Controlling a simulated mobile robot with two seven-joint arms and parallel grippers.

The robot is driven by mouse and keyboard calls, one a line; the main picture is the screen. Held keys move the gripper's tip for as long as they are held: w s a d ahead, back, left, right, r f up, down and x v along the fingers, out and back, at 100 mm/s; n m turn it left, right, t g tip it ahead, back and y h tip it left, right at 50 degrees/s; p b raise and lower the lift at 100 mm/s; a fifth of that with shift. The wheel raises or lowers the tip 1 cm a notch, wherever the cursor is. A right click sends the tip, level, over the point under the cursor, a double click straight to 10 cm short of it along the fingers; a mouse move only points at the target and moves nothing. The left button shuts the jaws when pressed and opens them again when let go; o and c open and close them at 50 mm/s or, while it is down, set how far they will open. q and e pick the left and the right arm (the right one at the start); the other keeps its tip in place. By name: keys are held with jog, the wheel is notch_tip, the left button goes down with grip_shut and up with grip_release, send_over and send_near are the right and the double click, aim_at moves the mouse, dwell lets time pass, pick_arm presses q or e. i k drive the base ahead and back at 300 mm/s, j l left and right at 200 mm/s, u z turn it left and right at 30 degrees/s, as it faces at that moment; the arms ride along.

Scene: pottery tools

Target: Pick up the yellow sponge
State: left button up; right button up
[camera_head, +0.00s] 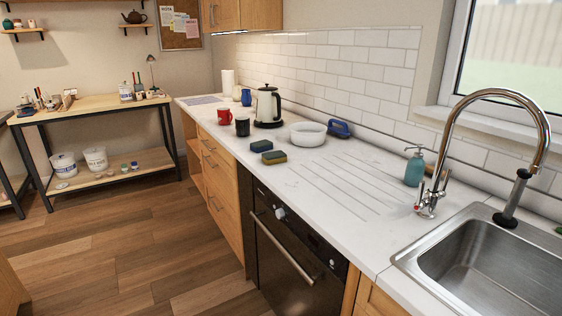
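Two sponges lie flat on the white counter in the head view, close together. The nearer sponge (274,158) shows a yellowish side under a dark green top. The farther sponge (261,146) also has a dark green top, and its side shows little colour. Nothing covers either sponge. Neither my left nor my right gripper is in view.
A white bowl (308,135), a blue object (340,129), a kettle (268,106), a red mug (224,117) and a dark mug (242,126) stand nearby. The grooved counter (335,190) towards the soap dispenser (415,168) is clear. The sink (490,262) is at right.

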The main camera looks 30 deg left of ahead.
aim_at(273, 157)
jog(key=i+j+z, duration=0.1)
jog(key=j+z, duration=0.15)
jog(key=z, duration=0.2)
jog(key=j+z, duration=0.25)
jog(key=z, duration=0.25)
jog(key=j+z, duration=0.35)
jog(key=j, duration=0.55)
jog(key=j+z, duration=0.1)
jog(key=j, duration=0.75)
jog(key=k+j+z, duration=0.1)
jog(key=j, duration=0.75)
